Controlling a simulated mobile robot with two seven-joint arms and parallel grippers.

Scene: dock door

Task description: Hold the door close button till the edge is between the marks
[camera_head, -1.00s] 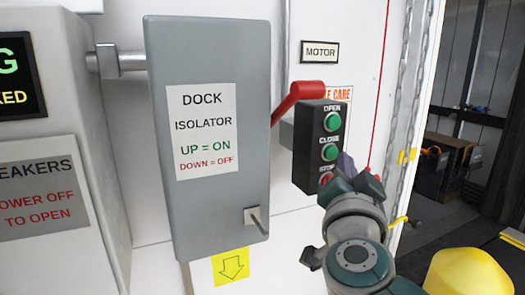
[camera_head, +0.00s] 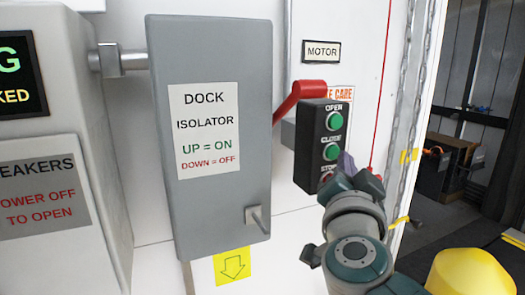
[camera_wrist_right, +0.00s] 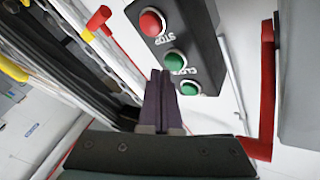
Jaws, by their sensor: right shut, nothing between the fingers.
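The dark control box (camera_head: 322,146) hangs on the white wall. Its green OPEN button (camera_head: 334,121) is on top, and the green CLOSE button (camera_head: 330,151) is below it; CLOSE also shows in the right wrist view (camera_wrist_right: 175,61). The red STOP button (camera_wrist_right: 152,23) is partly hidden by my gripper in the head view. My right gripper (camera_head: 347,165) is shut and empty, its dark tips close to the lower part of the box. In the wrist view its tips (camera_wrist_right: 159,74) lie beside CLOSE; I cannot tell whether they touch. My left gripper is out of view.
The grey DOCK ISOLATOR box (camera_head: 213,220) and its red lever (camera_head: 299,97) stand left of the control box. A chain (camera_head: 405,120) and small yellow pieces (camera_head: 409,156) are to the right. A yellow rounded object (camera_head: 470,272) is at lower right.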

